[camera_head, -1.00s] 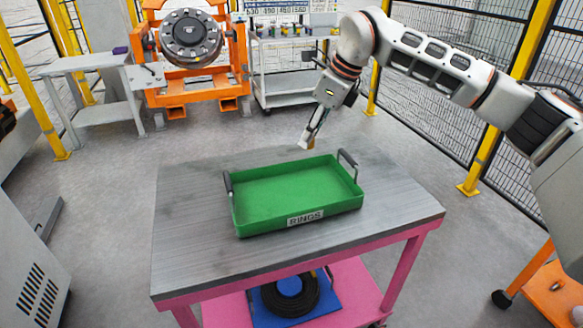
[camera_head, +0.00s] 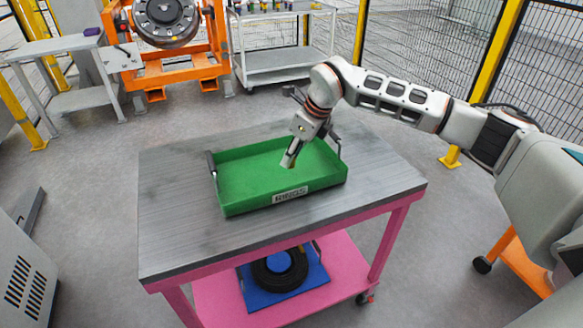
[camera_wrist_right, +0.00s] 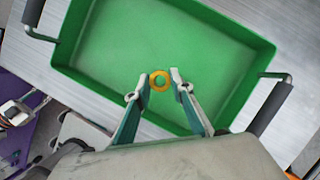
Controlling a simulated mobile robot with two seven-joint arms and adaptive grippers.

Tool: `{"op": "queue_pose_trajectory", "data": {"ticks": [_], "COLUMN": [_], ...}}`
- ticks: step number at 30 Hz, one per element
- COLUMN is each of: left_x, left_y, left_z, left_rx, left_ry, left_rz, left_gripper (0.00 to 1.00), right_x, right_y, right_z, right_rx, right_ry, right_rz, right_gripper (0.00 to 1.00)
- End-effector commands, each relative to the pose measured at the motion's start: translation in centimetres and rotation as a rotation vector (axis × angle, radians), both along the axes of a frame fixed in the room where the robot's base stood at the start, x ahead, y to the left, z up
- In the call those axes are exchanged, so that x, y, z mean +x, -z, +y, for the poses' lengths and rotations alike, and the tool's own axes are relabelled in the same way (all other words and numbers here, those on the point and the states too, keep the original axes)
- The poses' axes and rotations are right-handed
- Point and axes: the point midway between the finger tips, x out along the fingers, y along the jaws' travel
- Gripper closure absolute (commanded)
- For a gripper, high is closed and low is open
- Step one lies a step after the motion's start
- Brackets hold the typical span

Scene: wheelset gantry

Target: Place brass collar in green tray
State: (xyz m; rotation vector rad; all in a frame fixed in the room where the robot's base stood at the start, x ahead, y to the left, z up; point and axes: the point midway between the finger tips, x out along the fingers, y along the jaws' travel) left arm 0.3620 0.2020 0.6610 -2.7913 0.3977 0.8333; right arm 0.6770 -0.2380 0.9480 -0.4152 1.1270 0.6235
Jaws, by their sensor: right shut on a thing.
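The green tray (camera_head: 238,197) stands on the cart's grey top, with a dark handle at each end and a label reading RINGS on its near side. My right gripper (camera_head: 289,163) is over the right part of the tray, pointing down. In the right wrist view, my right gripper (camera_wrist_right: 161,84) is shut on the brass collar (camera_wrist_right: 160,88), a small yellow ring held between the fingertips. The green tray floor (camera_wrist_right: 150,40) shows empty behind it. The height of the collar above the floor is hard to tell. My left gripper is not in view.
The pink cart's grey top (camera_head: 180,240) is bare around the tray. A black ring (camera_head: 280,270) lies on a blue mat on the lower shelf. An orange stand (camera_head: 170,70) holding a wheel and a grey trolley (camera_head: 285,60) stand behind.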

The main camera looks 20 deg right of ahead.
Motion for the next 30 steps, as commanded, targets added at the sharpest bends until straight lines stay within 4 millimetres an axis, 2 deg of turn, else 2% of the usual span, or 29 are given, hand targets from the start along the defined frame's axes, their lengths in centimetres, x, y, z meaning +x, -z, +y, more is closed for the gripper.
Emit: {"op": "queue_pose_trajectory", "data": {"ticks": [5, 12, 23, 24, 25, 26, 30], "left_x": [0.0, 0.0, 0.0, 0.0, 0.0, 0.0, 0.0], "left_y": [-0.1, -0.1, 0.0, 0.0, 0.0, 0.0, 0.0], "left_z": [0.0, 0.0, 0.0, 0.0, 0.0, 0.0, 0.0], "left_rx": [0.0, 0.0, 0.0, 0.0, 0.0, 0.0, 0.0], "left_ry": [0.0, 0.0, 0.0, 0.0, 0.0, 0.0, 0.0], "left_rz": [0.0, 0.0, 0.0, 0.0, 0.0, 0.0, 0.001], "left_gripper": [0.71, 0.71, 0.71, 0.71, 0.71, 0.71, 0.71], "right_x": [0.0, -0.1, 0.0, 0.0, 0.0, 0.0, 0.0], "right_y": [1.2, 4.4, 4.8, 4.8, 4.8, 4.7, 4.7], "right_z": [0.0, 0.0, 0.0, 0.0, 0.0, 0.0, 0.0], "right_rx": [0.0, 0.001, 0.0, 0.0, 0.0, 0.0, 0.0], "right_ry": [0.0, 0.0, 0.0, -0.001, -0.001, 0.0, 0.0], "right_rz": [0.001, 0.002, 0.0, 0.0, 0.0, 0.0, 0.0], "right_gripper": [0.99, 0.99, 0.99, 0.72, 0.65, 0.61, 0.61]}}
